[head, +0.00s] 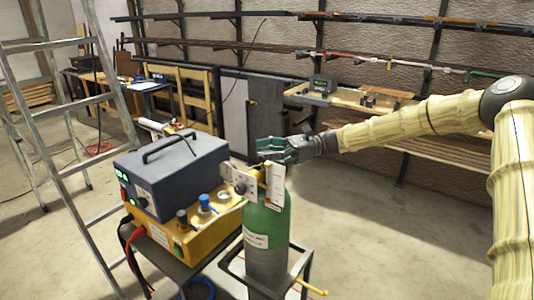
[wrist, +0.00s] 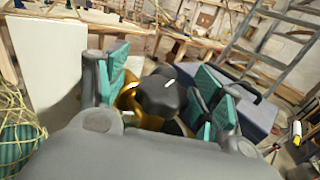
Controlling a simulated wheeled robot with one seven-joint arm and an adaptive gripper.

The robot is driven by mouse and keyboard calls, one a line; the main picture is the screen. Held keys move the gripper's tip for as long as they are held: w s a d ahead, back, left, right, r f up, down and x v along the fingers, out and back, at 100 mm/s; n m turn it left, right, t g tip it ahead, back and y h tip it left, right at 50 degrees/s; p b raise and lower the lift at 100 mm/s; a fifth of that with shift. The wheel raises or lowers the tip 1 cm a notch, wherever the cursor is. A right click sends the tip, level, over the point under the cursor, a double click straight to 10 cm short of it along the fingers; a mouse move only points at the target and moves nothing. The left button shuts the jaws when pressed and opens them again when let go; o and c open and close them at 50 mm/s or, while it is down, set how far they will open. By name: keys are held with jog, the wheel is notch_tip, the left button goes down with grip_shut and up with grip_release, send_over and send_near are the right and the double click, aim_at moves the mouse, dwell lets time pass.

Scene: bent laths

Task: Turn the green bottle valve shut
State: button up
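The green bottle (head: 268,222) stands upright in a dark frame right of the yellow and blue machines. Its brass valve (head: 267,172) is at the top, partly hidden by a white plate (head: 278,187) and my gripper. In the wrist view the valve's dark lobed knob (wrist: 162,96) lies between my fingers, with the brass body (wrist: 126,98) showing beside it. My gripper (head: 274,149) is just above the bottle top. In the wrist view my gripper (wrist: 160,86) is open, its teal pads on either side of the knob with gaps visible. Contact cannot be told.
A blue-grey box (head: 172,165) with a handle sits on a yellow unit (head: 180,232) with knobs, close left of the bottle. A ladder (head: 65,140) stands at the left. A bench (head: 345,97) and wall racks are behind. The floor right of the bottle is clear.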

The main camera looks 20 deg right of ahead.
jog(key=shift+w+a+f, duration=0.1)
jog(key=shift+w+f, duration=0.35)
jog(key=shift+w, duration=0.15)
jog(key=shift+c, duration=1)
jog(key=shift+s+r, duration=0.2)
jog(key=shift+s, duration=0.1)
jog(key=c, duration=0.7)
jog(key=shift+c, duration=0.4)
